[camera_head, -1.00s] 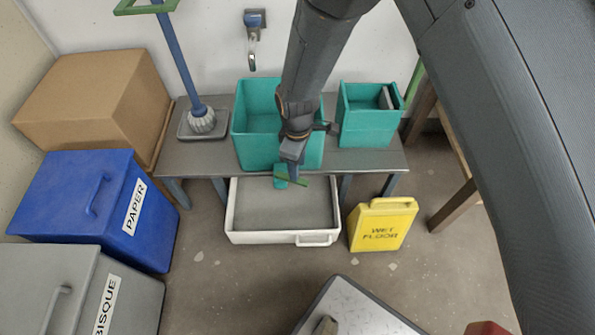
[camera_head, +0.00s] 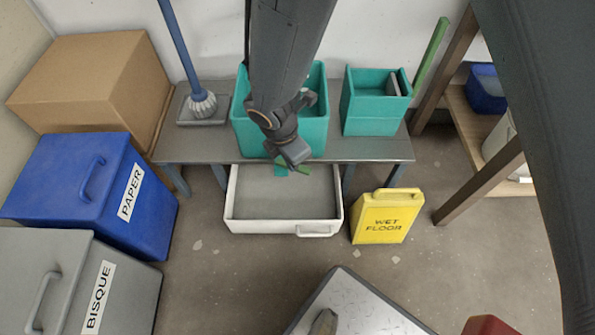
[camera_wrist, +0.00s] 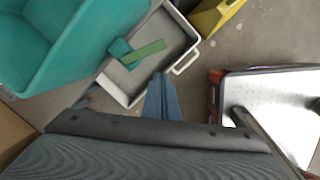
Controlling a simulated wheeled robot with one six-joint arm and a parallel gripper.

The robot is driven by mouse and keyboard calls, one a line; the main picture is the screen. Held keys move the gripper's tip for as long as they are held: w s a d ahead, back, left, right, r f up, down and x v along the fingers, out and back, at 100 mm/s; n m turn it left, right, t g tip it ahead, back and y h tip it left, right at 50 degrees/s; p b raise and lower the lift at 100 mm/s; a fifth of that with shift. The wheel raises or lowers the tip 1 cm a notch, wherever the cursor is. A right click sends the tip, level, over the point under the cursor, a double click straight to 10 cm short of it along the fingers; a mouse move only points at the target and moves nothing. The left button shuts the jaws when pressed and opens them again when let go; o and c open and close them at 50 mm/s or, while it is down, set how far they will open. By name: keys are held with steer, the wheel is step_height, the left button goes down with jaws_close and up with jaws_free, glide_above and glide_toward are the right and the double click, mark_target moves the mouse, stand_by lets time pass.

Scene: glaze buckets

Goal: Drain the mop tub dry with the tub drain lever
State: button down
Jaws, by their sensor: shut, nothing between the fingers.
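The mop tub (camera_head: 316,92) is a teal box on the bench, partly hidden behind my arm. It also shows at the upper left of the wrist view (camera_wrist: 25,45); I cannot tell whether water is in it. A teal drain spout (camera_wrist: 121,50) sticks out low on its front, with the green tub drain lever (camera_wrist: 146,54) lying across it. The lever shows only partly in the head view (camera_head: 303,169). My gripper (camera_wrist: 161,77) is shut and empty. In the head view (camera_head: 298,160) it appears just above the lever; I cannot tell whether they touch.
A white tray (camera_head: 233,200) with a grey inside sits on the floor below the spout. A yellow wet-floor sign (camera_head: 385,218) stands right of it. A smaller teal tub (camera_head: 370,122) shares the bench (camera_head: 200,148). Blue (camera_head: 75,180) and grey (camera_head: 40,265) bins stand left.

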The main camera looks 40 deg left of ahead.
step_height(320, 180, down, 9)
steer(key=w+n+b, duration=0.2)
steer(key=n+b, duration=0.4)
steer(key=shift+w+a+y, duration=0.3)
steer(key=shift+a, duration=0.15)
